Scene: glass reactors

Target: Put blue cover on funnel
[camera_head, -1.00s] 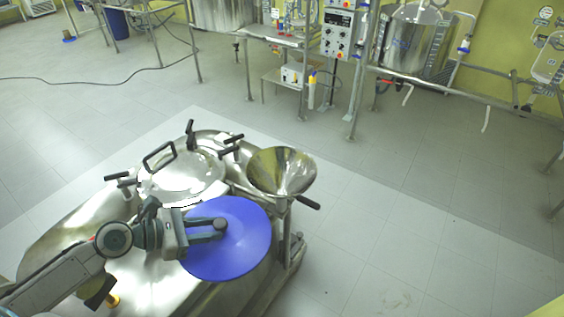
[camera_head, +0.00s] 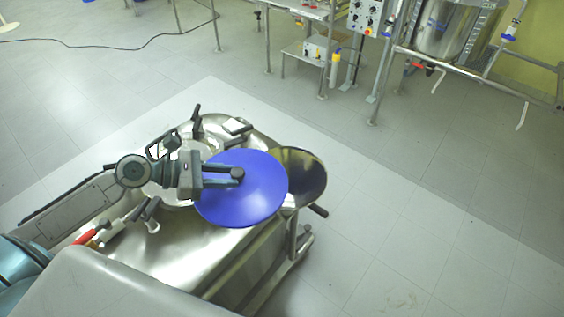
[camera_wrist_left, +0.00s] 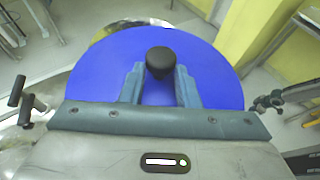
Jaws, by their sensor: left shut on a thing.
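The blue cover (camera_head: 255,197) is a round disc with a dark knob; it also fills the middle of the left wrist view (camera_wrist_left: 108,68). My left gripper (camera_head: 238,174) is shut on the knob (camera_wrist_left: 160,62), and the cover hangs from it. The steel funnel (camera_head: 308,175) stands at the right end of the steel vessel. In the head view the cover overlaps the left part of the funnel mouth and hides it. I cannot tell whether they touch. My right gripper is not in view.
The steel vessel (camera_head: 190,250) lies under the arm, with a lid and several black handles. Steel frames with equipment (camera_head: 365,18) stand at the back. The floor to the right is clear.

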